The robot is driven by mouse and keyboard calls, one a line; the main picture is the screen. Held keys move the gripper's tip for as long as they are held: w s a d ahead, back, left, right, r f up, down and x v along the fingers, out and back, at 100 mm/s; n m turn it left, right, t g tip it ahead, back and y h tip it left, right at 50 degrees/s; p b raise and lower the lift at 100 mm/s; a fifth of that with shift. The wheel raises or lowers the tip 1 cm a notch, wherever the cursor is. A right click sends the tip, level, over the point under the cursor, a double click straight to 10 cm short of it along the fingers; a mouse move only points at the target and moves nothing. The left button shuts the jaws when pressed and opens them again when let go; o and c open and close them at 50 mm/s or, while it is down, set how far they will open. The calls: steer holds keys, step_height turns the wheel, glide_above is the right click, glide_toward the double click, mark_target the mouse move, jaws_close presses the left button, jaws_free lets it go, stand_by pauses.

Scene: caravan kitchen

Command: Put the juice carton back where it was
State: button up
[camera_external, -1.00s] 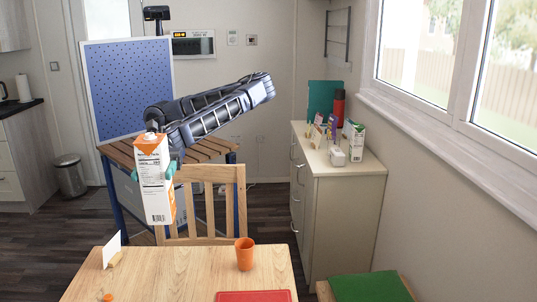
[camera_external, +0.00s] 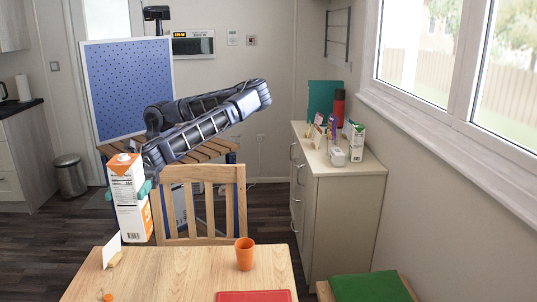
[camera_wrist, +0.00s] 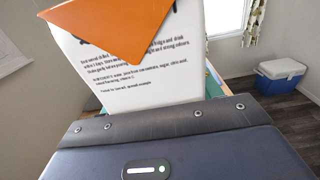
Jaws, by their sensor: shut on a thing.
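The juice carton (camera_external: 126,185) is tall and white with an orange top and a cap. It stands roughly upright in the air at the left, near the wooden table's far left corner. My gripper (camera_external: 146,190), with teal fingers, is shut on the carton. In the wrist view the carton (camera_wrist: 135,65) fills the upper middle, showing printed text and an orange patch. The fingertips are mostly hidden behind it there.
The wooden table (camera_external: 170,275) carries an orange cup (camera_external: 244,254), a red mat (camera_external: 253,296) and a small white card (camera_external: 111,250). A wooden chair (camera_external: 240,205) stands behind it. A cabinet (camera_external: 340,205) at the right holds several items, including another carton (camera_external: 356,143).

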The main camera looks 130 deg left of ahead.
step_height(320, 180, down, 20)
stand_by(0.7)
steer(key=shift+f, duration=0.1)
steer(key=o, duration=1.2)
